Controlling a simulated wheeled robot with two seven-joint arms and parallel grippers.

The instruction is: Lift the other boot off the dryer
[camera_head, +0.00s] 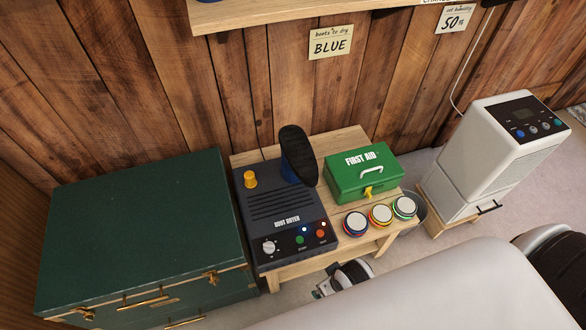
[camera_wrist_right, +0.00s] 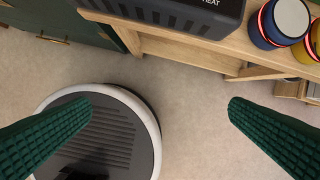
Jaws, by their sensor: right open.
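The boot dryer (camera_head: 285,215) is a dark box with a knob and coloured buttons, standing on a wooden bench. One boot (camera_head: 298,155), blue with a dark sole, sits upside down on it at the right. A bare yellow peg (camera_head: 250,179) stands at its left. The dryer's front edge also shows in the right wrist view (camera_wrist_right: 190,14). My right gripper (camera_wrist_right: 160,108) is open and empty, with green ridged fingers wide apart, over the floor in front of the bench, below and apart from the boot. Its wrist partly shows in the head view. My left gripper is in neither view.
A green first aid box (camera_head: 362,175) and three round white-topped tins (camera_head: 380,214) share the bench (camera_head: 345,143). A green chest (camera_head: 140,230) stands close on the left, a white dehumidifier (camera_head: 490,155) on the right. A shelf (camera_head: 270,12) overhangs behind. A note (camera_head: 331,43) reads "boots to dry BLUE".

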